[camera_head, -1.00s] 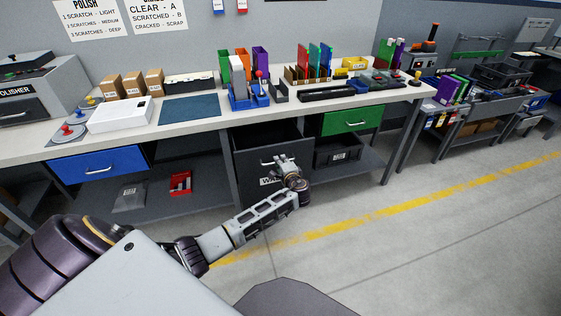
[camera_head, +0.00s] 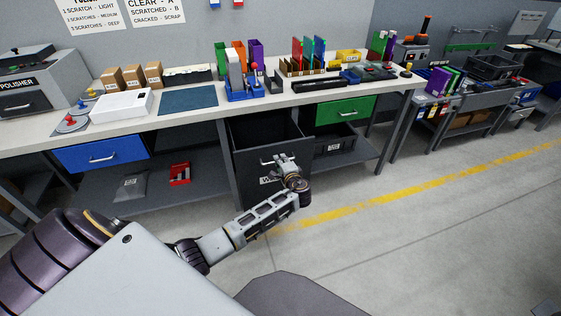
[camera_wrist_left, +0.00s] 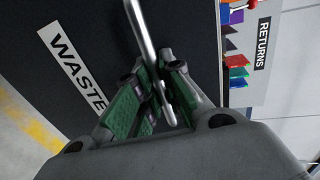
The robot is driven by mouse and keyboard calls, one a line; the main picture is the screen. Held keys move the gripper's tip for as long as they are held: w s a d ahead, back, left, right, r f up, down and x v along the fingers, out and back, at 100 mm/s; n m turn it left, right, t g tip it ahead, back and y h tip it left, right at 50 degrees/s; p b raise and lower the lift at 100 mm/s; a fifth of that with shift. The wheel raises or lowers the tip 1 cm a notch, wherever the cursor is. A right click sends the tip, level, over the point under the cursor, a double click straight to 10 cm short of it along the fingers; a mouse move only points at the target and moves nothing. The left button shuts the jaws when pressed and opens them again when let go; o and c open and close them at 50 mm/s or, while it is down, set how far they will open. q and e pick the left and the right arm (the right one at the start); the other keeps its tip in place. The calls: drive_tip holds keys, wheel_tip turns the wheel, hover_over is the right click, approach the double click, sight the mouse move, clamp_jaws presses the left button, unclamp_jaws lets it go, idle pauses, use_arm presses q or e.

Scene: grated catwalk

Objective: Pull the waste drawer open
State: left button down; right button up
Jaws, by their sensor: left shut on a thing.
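The waste drawer (camera_head: 264,148) is a dark grey bin-like drawer under the bench. It stands out a little from under the bench top, and its open inside shows from above. My left gripper (camera_head: 284,162) is at its front, and the fingers are shut on the drawer's handle. In the left wrist view the metal bar handle (camera_wrist_left: 147,40) runs between the green-padded fingers (camera_wrist_left: 152,95), in front of the dark drawer face with its WASTE label (camera_wrist_left: 75,65). In the head view the arm hides part of that label. My right gripper is not in view.
A blue drawer (camera_head: 100,154) is at the left and a green drawer (camera_head: 346,112) at the right, both under the bench top (camera_head: 140,125). A black bin (camera_head: 334,143) stands on the lower shelf beside the waste drawer. The floor in front, with a yellow line (camera_head: 400,193), is clear.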

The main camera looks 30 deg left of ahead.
use_arm(q)
drive_tip(key=c, duration=1.5)
unclamp_jaws()
drive_tip(key=v, duration=1.2)
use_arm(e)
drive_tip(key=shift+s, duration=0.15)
use_arm(q)
drive_tip(key=shift+f, duration=0.1)
